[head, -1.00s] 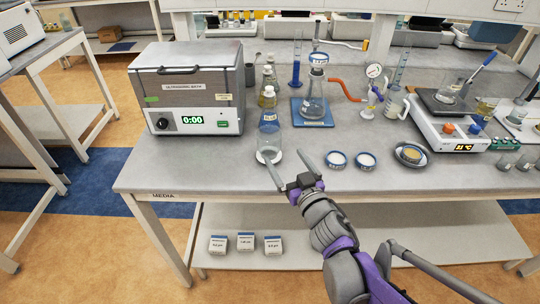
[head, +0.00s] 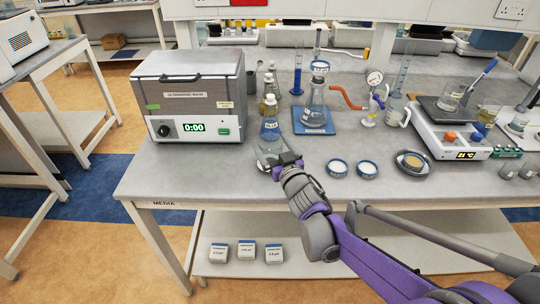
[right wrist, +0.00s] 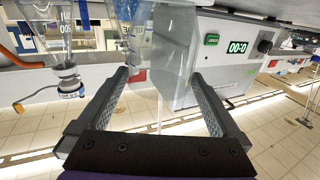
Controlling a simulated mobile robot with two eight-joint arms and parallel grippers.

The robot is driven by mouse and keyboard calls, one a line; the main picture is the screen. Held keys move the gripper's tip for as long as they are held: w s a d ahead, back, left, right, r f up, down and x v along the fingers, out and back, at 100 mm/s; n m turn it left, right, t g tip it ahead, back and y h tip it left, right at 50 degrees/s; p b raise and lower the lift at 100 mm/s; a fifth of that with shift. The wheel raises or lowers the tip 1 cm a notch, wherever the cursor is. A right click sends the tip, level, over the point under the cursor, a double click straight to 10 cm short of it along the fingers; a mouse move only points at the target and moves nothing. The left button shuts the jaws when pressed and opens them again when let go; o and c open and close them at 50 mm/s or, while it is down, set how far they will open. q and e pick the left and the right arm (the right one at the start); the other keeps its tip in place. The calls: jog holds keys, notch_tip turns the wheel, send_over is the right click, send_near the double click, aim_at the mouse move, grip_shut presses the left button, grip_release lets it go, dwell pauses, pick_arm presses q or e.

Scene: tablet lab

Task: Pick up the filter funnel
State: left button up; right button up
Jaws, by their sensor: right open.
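In the right wrist view the clear funnel wall (right wrist: 168,50) shows between the two open fingers of my right gripper (right wrist: 163,92). I cannot tell whether either finger touches it. The filter flask (head: 315,108) stands behind and to the right on a blue base, with a blue-ringed support (head: 319,66) on top. My left gripper is not in view.
The ultrasonic bath (head: 190,92) stands left of the funnel. Bottles (head: 270,86) stand close behind it. Two small dishes (head: 337,167) and a larger dish (head: 410,162) lie to the right.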

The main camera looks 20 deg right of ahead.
jog(key=c, duration=1.4)
jog(key=shift+c, duration=0.2)
